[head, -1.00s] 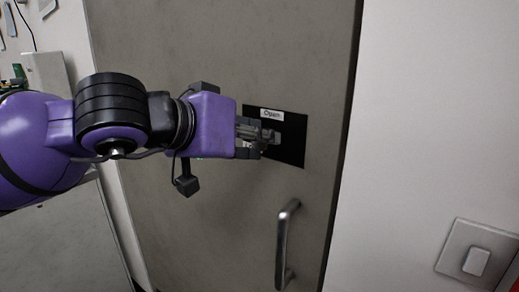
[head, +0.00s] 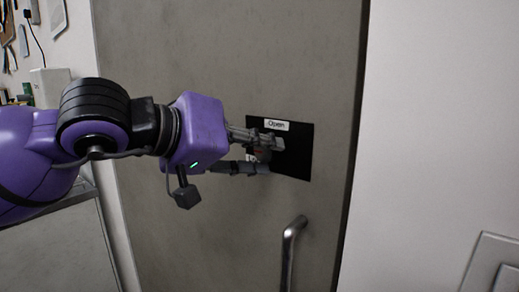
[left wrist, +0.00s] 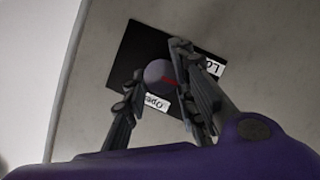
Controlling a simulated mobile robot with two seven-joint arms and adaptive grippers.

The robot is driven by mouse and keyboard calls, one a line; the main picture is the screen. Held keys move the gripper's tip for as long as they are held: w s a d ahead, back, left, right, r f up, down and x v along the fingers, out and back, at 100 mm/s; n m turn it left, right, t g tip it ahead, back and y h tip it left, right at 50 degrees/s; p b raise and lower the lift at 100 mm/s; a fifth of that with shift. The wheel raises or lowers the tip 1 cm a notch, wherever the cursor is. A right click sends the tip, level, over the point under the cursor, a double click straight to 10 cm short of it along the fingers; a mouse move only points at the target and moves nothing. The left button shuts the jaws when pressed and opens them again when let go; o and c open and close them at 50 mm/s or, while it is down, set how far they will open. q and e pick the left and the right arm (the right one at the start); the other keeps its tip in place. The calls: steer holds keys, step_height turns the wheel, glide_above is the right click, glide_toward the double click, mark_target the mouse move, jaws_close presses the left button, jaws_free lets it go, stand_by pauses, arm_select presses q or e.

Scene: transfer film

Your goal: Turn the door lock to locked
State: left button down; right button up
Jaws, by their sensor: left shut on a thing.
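The door lock is a round grey knob with a red mark (left wrist: 158,73) on a black plate (head: 294,160), set in the grey door (head: 200,60). A white label reading "Open" (head: 276,125) is at the plate's top in the head view. The wrist view shows this label (left wrist: 155,102) and a second, partly hidden one starting "Lo" (left wrist: 213,68). My left gripper (head: 268,155) is at the plate, one finger above the knob and one below. It is shut on the knob, which its fingers partly hide in the head view. My right gripper is not in view.
A metal pull handle (head: 290,250) stands out from the door below the plate. A pale wall (head: 430,120) with a switch panel (head: 495,265) is at the right. Tools hang on the wall at the far left. The door around the plate is clear.

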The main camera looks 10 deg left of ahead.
arm_select(q)
steer(key=shift+s+d, duration=0.1)
steer(key=c, duration=1.7)
jaws_free()
steer(key=shift+r, duration=0.1)
steer(key=shift+o, duration=0.7)
steer(key=shift+d, duration=0.2)
steer(key=v, duration=1.2)
